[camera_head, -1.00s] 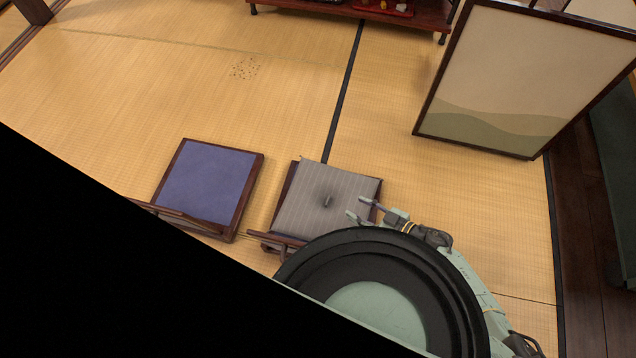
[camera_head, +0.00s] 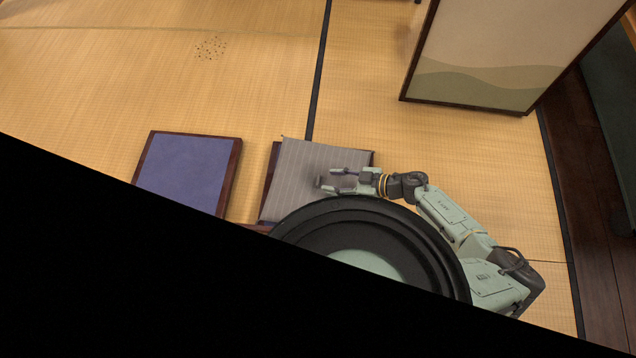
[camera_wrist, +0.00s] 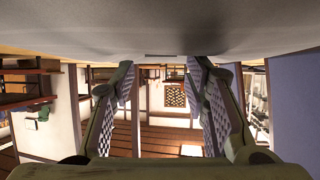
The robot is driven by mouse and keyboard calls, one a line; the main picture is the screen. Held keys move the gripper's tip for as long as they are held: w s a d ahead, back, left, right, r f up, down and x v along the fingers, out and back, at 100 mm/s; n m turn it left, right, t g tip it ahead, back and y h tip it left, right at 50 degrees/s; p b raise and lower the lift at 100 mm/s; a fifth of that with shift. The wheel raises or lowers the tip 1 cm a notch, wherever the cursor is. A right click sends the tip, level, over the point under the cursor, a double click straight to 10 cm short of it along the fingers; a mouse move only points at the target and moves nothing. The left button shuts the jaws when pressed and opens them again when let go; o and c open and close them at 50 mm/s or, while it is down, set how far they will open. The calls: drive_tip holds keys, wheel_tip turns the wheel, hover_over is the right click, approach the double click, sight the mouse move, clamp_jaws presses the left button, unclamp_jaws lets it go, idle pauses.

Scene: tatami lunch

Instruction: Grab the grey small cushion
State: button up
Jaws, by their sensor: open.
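The grey small cushion (camera_head: 296,170), finely striped, lies on a dark wooden seat (camera_head: 271,165) in the head view. A small dark raised tuft (camera_head: 319,182) stands at its middle. My gripper (camera_head: 335,180) is open over the cushion, with its fingertips close to the tuft, one on each side of its line. In the wrist view, a grey surface (camera_wrist: 160,30), seemingly the cushion, fills the top. My fingers (camera_wrist: 163,85) show apart below it with nothing held between them. My own body hides the cushion's near part.
A matching seat with a blue-purple cushion (camera_head: 188,172) is to the left. A framed standing screen (camera_head: 490,75) is at the upper right. Open tatami floor (camera_head: 150,75) lies behind the seats, with small dark specks (camera_head: 210,48) on it.

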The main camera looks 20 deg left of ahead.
drive_tip(key=x, duration=0.4)
drive_tip(key=shift+s, duration=0.1)
drive_tip(key=shift+r, duration=0.1)
drive_tip(key=shift+c, duration=0.3)
clamp_jaws()
